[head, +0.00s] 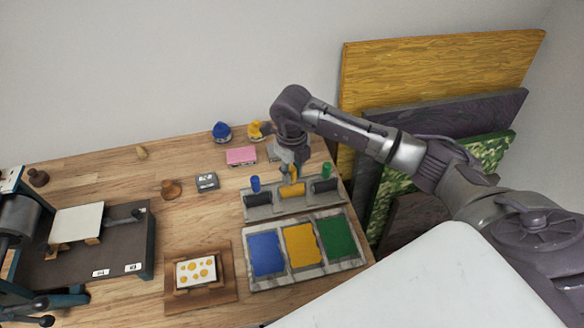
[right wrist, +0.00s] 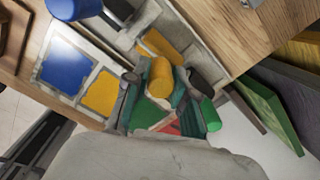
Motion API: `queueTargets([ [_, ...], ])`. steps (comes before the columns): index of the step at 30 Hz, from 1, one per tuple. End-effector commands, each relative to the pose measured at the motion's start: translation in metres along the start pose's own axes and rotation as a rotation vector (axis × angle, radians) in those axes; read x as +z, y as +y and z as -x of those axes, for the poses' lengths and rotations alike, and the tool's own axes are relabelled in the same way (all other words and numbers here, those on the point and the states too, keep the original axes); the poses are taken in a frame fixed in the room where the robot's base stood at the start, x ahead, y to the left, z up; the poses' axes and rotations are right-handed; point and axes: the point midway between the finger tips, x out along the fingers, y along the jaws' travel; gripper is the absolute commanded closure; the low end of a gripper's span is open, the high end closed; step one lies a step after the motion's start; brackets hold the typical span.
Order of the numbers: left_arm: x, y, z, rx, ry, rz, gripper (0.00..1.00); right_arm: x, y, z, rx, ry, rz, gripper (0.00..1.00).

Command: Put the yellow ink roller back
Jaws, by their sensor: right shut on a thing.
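My right gripper (head: 289,166) reaches down from above the rack and is shut on the yellow ink roller (head: 292,190). In the right wrist view, the roller's yellow handle (right wrist: 160,78) stands between the fingers, with its yellow drum (right wrist: 158,45) beyond. The roller rack (head: 258,212) is a grey holder with a blue-handled roller (head: 255,184) at left and a green-handled roller (head: 325,171) at right. The yellow drum is over the middle place between them. I cannot tell whether it touches the rack. My left gripper is not in view.
An ink tray (head: 286,284) with blue, yellow and green pads lies in front of the rack. A pink block (head: 241,155) and blue and yellow lidded things stand behind. A press (head: 100,262) is at left. Coloured boards (head: 440,70) lean at right.

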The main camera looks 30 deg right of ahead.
Motion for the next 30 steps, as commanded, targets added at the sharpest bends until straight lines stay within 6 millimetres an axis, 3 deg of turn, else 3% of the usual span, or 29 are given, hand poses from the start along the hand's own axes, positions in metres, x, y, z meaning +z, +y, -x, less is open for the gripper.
queueTargets([
  [14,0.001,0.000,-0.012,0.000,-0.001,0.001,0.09,0.000,0.000,-0.011,-0.001,-0.001,0.000,1.00],
  [15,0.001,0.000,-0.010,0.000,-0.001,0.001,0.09,0.000,0.000,-0.010,-0.001,0.000,0.000,0.70],
  [19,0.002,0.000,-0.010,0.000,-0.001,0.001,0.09,0.000,0.000,-0.009,0.000,0.000,0.000,0.50],
  [30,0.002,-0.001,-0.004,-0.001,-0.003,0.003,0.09,0.000,0.000,-0.003,0.001,-0.001,0.000,0.50],
])
